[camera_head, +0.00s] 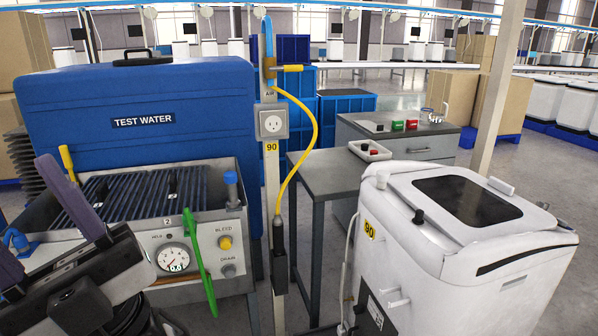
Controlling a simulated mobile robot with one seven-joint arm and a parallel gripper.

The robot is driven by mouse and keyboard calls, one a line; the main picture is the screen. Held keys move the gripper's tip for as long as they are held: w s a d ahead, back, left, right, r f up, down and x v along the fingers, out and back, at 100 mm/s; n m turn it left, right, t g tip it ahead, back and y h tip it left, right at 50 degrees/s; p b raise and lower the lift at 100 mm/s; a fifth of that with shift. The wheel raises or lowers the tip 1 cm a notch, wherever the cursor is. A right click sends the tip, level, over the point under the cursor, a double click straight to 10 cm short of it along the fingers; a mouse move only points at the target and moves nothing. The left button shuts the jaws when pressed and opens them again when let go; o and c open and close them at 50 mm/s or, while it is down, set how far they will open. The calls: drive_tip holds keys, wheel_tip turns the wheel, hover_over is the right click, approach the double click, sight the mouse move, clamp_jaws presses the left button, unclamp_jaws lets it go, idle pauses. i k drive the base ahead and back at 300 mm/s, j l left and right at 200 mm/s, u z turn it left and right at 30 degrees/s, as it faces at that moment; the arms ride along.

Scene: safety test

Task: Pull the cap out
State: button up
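My gripper (25,207) is at the lower left in front of the test bench. Its two grey-purple finger pads stand apart, with nothing seen between them. Several cap-like parts show, and I cannot tell which is the task's cap. A blue cap-like piece (231,179) stands upright at the right corner of the bench tray (225,222). A blue curved fitting (17,240) is at the tray's left end, close to my gripper.
A blue "TEST WATER" tank (140,95) stands behind the tray. A gauge (174,258), green lever (198,268) and yellow bleed knob (225,243) are on the bench front. A post (270,185) with a yellow hose (312,150) separates bench and grey table (330,175).

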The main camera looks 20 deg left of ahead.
sight(382, 176)
drive_tip(key=j+z, duration=0.15)
drive_tip(key=z, duration=0.25)
drive_tip(key=i+j+z, duration=0.1)
drive_tip(key=z, duration=0.35)
drive_tip(key=j+z, duration=0.65)
drive_tip(key=j, duration=0.2)
drive_tip(key=k+j+z, duration=0.1)
drive_tip(key=j+z, duration=0.2)
drive_tip(key=k+j, duration=0.1)
drive_tip(key=j, duration=0.75)
drive_tip(key=k+j+z, duration=0.1)
drive_tip(key=j, duration=0.35)
drive_tip(key=k+j, duration=0.15)
drive_tip(key=j, duration=0.25)
